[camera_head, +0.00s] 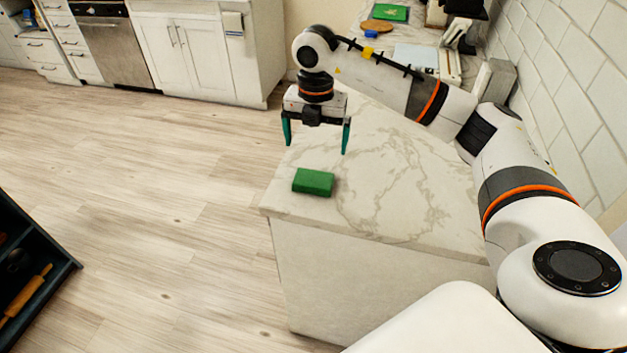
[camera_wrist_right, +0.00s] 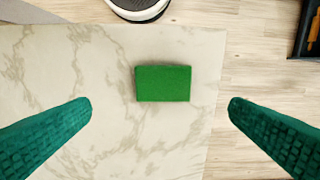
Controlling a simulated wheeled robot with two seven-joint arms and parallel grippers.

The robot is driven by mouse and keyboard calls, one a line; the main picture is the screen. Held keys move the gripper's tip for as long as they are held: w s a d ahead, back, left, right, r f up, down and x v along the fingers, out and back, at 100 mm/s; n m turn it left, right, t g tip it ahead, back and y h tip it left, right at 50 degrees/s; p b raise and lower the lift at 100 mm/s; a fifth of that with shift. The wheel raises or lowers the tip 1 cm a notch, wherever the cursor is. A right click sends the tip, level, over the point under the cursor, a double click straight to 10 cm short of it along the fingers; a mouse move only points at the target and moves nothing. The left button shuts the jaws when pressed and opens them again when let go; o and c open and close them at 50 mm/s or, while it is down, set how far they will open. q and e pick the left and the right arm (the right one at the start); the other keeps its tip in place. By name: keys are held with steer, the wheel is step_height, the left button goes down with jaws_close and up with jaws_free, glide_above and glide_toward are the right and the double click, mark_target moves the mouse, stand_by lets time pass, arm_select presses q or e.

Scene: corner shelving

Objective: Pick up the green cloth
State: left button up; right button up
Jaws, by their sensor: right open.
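The green cloth (camera_head: 313,182) is a small folded block lying on the marble counter near its left front corner. It also shows in the right wrist view (camera_wrist_right: 163,83), lying flat between and beyond the fingertips. My right gripper (camera_head: 317,140) is open and empty, above the counter and a little behind the cloth in the head view. Its green fingers also show on both sides of the right wrist view (camera_wrist_right: 160,104), apart from the cloth. My left gripper is not in view.
The marble counter (camera_head: 400,190) is clear around the cloth, with its left edge close by. Farther back lie a green board (camera_head: 391,13), a round wooden board (camera_head: 376,26) and a blue item (camera_head: 371,34). A tiled wall (camera_head: 570,80) bounds the right. A dark tray (camera_head: 40,270) holds a rolling pin.

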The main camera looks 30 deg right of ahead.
steer(key=p, duration=0.1)
glide_above(313, 178)
steer(key=f, duration=0.5)
steer(key=shift+s+d+f, duration=0.15)
steer(key=shift+s+f, duration=0.1)
steer(key=shift+f, duration=0.15)
steer(key=f+p, duration=0.2)
steer(key=f, duration=0.2)
steer(key=shift+w+f, duration=0.15)
steer(key=shift+w, duration=0.05)
steer(key=shift+f, duration=0.5)
steer(key=c, duration=0.8)
step_height(313, 178, up, 9)
steer(key=shift+w+f+b, duration=0.1)
steer(key=shift+f+b, duration=0.05)
steer(key=shift+b, duration=0.85)
steer(key=shift+r, duration=0.7)
